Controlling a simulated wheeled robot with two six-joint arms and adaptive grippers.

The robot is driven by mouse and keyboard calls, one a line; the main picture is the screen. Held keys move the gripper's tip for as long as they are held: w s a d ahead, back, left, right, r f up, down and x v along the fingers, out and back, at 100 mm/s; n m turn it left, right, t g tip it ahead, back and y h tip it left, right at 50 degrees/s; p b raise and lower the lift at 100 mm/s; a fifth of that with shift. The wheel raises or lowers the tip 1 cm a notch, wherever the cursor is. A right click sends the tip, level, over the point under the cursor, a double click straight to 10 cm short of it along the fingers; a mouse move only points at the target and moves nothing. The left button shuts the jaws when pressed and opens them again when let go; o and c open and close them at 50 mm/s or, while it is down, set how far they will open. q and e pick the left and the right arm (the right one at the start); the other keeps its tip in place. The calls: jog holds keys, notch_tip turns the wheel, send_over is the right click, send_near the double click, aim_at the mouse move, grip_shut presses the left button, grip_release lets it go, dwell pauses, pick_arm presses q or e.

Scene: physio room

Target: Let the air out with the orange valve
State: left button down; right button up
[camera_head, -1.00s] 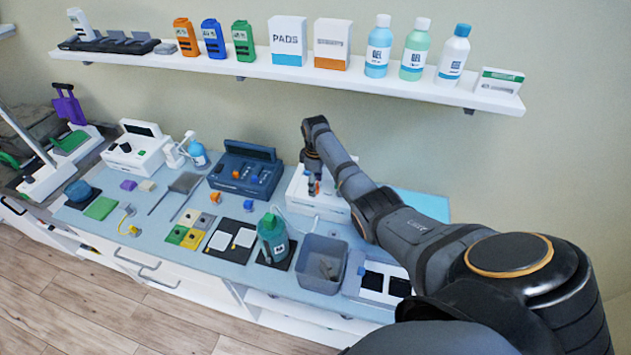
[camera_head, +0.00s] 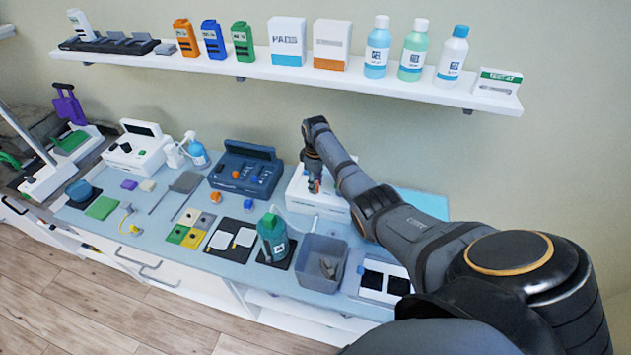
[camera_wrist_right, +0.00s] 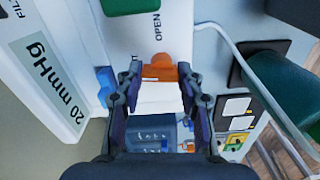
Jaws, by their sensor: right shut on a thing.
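The orange valve (camera_wrist_right: 158,71) is on the white device (camera_head: 305,205) and shows in the right wrist view beside the printed word OPEN. My right gripper (camera_wrist_right: 158,76) is shut on it, with a dark fingertip on each side. In the head view my right gripper (camera_head: 313,182) reaches down over the white device and hides much of its top. A display (camera_wrist_right: 50,88) in the wrist view reads 20 mmHg. A blue part (camera_wrist_right: 106,82) lies beside one finger, and a green part (camera_wrist_right: 128,5) is at the top edge. My left gripper is not in view.
A green bottle (camera_head: 273,240) stands in front of the white device, next to a grey bin (camera_head: 318,281). A dark blue console (camera_head: 250,172) is to the left. A pale tube (camera_wrist_right: 235,45) runs near the gripper. The shelf (camera_head: 270,74) with bottles and boxes is above.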

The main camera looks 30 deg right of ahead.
jog(key=m+p, duration=0.1)
jog(key=m, duration=0.1)
jog(key=shift+r+m, duration=0.15)
jog(key=shift+m, duration=0.15)
jog(key=m+p, duration=0.1)
jog(key=m, duration=0.1)
jog(key=shift+m, duration=0.4)
jog(key=m, duration=0.4)
jog(key=shift+m, duration=2.4)
jog(key=o, duration=0.9)
jog(key=shift+o, duration=1.3)
jog(key=shift+s, duration=0.1)
